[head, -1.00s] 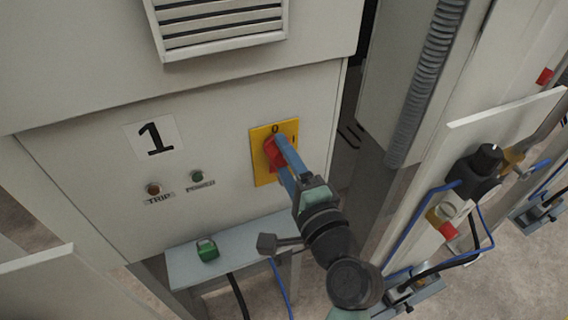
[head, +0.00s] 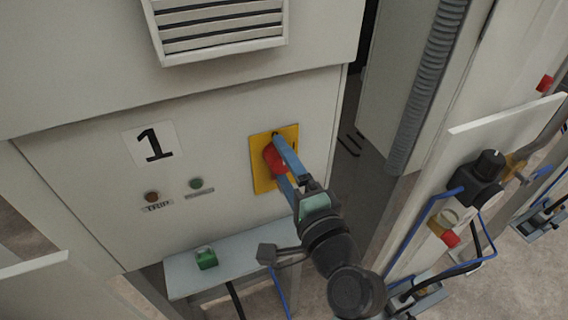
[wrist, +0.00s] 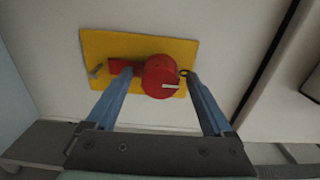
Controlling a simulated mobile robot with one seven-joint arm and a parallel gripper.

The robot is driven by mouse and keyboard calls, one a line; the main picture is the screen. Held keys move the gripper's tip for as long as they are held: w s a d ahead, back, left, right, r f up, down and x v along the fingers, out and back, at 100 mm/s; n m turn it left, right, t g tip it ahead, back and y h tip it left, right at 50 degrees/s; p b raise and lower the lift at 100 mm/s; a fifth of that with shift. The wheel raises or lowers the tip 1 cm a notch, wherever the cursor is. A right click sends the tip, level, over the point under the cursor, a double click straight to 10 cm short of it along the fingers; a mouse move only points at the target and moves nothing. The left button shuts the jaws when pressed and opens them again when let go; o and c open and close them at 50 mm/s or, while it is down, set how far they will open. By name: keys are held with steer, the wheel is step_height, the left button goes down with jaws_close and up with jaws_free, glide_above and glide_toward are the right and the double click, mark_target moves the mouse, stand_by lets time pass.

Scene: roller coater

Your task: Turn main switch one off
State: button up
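The main switch is a red rotary knob (head: 274,158) on a yellow plate (head: 262,179), on the pale panel marked 1. In the wrist view, the red knob (wrist: 160,78) has a red arm reaching left and a short white line on its face. It sits on the yellow plate (wrist: 106,47). My gripper (head: 277,156) is at the plate. Its two blue fingers are apart, one on each side of the knob in the wrist view (wrist: 158,74). The left finger overlaps the red arm; I cannot tell whether either finger touches. The fingers partly hide the plate's markings in the head view.
A brown TRIP lamp (head: 152,197) and a green lamp (head: 196,183) are left of the switch. A shelf (head: 180,286) with a green item (head: 206,258) is below. A vent (head: 215,30) is above. Another machine with a black knob (head: 488,165) stands at right.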

steer(key=b+v, duration=0.3)
steer(key=v, duration=1)
steer(key=w+a+r+n+t+h, duration=0.1)
steer(key=w+r+n+t, duration=0.2)
steer(key=r, duration=0.5)
steer(key=w+a+r+n+t+h, duration=0.1)
steer(key=w+r+n+h, duration=0.2)
steer(key=r, duration=0.5)
steer(key=s+a+r+n+t+h, duration=0.1)
steer(key=s+r+n+t, duration=0.2)
steer(key=r, duration=0.7)
steer(key=s+a+r+n+t+h, duration=0.2)
steer(key=s+r+n+t, duration=0.1)
steer(key=r, duration=0.7)
steer(key=shift+s+r+n+t, duration=0.4)
steer(key=shift+s+n, duration=0.3)
steer(key=shift+s, duration=0.15)
